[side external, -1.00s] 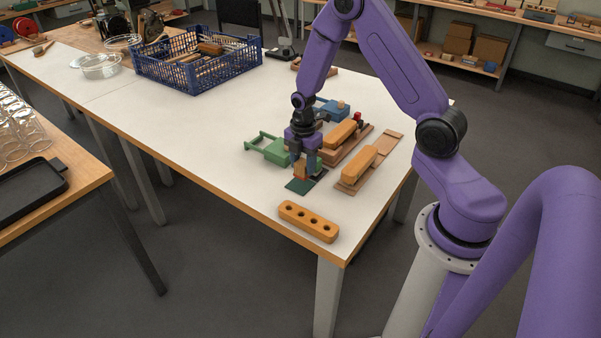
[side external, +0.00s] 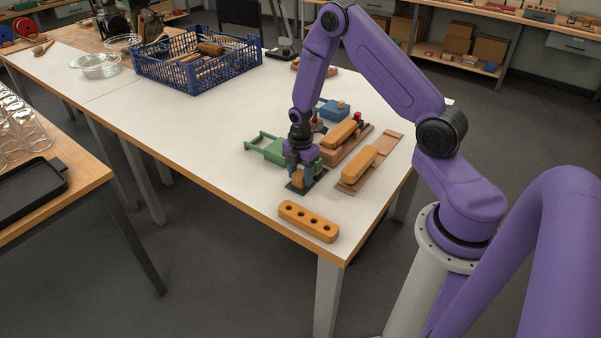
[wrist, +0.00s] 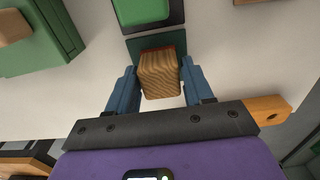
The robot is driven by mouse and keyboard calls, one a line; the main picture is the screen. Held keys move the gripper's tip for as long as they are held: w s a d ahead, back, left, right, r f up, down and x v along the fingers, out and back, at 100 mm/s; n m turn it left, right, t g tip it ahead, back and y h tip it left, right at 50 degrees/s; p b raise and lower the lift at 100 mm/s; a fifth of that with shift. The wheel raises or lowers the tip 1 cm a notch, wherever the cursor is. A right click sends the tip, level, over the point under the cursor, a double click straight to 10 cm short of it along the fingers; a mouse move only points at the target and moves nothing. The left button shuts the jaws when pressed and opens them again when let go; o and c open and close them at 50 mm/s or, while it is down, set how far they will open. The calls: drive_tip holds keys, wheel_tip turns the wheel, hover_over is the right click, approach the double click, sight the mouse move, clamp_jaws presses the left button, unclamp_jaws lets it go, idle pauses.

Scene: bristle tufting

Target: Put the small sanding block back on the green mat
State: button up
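The small sanding block (wrist: 160,76), wood-brown with a red layer at its far lower edge, sits between the two blue fingers of my gripper (wrist: 160,84). The fingers appear to press on its sides. In the side external view the block (side external: 299,179) is low over the dark green mat (side external: 309,186), upright, at or just above its surface. I cannot tell whether it touches. Part of the mat (wrist: 185,42) shows beyond the block in the wrist view; the rest is hidden by block and fingers.
A green fixture with handles (side external: 266,148) stands left of my gripper. Orange brush bodies (side external: 358,164) on wooden bases stand to the right. An orange block with holes (side external: 308,221) lies near the front table edge. A blue crate (side external: 197,63) is farther back.

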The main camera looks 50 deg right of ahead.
sight(300, 172)
drive_tip(key=shift+o, duration=1.3)
drive_tip(key=shift+r, duration=0.15)
wheel_tip(300, 172, up, 11)
drive_tip(key=s+a+r, duration=0.3)
drive_tip(key=a+r, duration=0.2)
drive_tip(key=a, duration=0.2)
drive_tip(key=s+a+r+m, duration=0.25)
drive_tip(key=s+a, duration=0.25)
drive_tip(key=s, duration=0.3)
drive_tip(key=s+a+r+m, duration=0.1)
drive_tip(key=s+a+r, duration=0.35)
drive_tip(key=s, duration=0.25)
drive_tip(key=s+r+m, duration=0.1)
drive_tip(key=s+m, duration=0.1)
drive_tip(key=s, duration=0.8)
